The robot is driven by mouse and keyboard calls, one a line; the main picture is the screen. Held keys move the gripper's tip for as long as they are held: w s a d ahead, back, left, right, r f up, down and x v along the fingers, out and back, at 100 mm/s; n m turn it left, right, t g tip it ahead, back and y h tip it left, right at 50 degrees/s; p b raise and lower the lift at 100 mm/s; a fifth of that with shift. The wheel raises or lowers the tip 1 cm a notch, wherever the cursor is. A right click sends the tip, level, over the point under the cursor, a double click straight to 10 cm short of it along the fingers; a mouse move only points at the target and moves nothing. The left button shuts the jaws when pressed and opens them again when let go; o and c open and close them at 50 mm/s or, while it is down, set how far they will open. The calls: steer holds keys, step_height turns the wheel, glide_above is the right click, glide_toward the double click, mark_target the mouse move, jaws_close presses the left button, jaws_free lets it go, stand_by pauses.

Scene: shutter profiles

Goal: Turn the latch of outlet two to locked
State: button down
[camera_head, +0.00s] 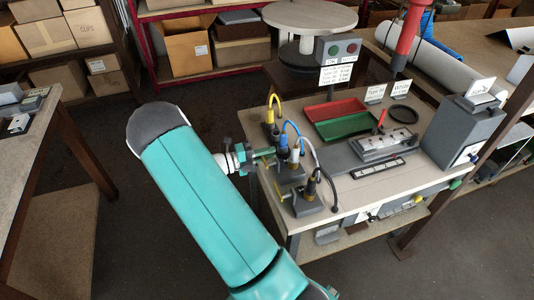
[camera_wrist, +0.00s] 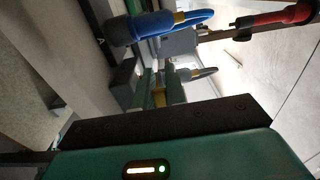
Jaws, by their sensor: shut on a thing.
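My gripper (camera_head: 268,153) reaches in from the left, level with the blue-cabled middle plug. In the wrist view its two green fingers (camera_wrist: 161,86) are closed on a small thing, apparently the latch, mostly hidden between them. The blue plug (camera_wrist: 140,27) shows large beside the fingers. The grey plug (camera_wrist: 197,73) is beyond them. The latch's angle and outlet numbers cannot be read.
A red tray (camera_head: 334,109) and a green tray (camera_head: 347,125) lie behind the outlets. A grey fixture (camera_head: 386,143) and a grey box (camera_head: 461,130) stand to the right. A sign post with two buttons (camera_head: 340,49) rises at the back. Cables arch close to my gripper.

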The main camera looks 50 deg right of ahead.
steer(key=c, duration=1.4)
jaws_free()
steer(key=shift+c, duration=0.2)
steer(key=shift+a, duration=0.1)
steer(key=v, duration=1.3)
steer(key=shift+a, duration=0.3)
steer(key=shift+w, duration=0.15)
steer(key=s+a+r+m+t+y, duration=0.7)
steer(key=a+r+m, duration=0.4)
steer(key=m, duration=0.4)
steer(key=s+a+r+m+t+y, duration=0.7)
steer(key=s+a+r+m, duration=0.4)
steer(key=r+m, duration=0.2)
steer(key=shift+a+m+y, duration=0.2)
steer(key=shift+m+y, duration=0.7)
steer(key=shift+m, duration=0.3)
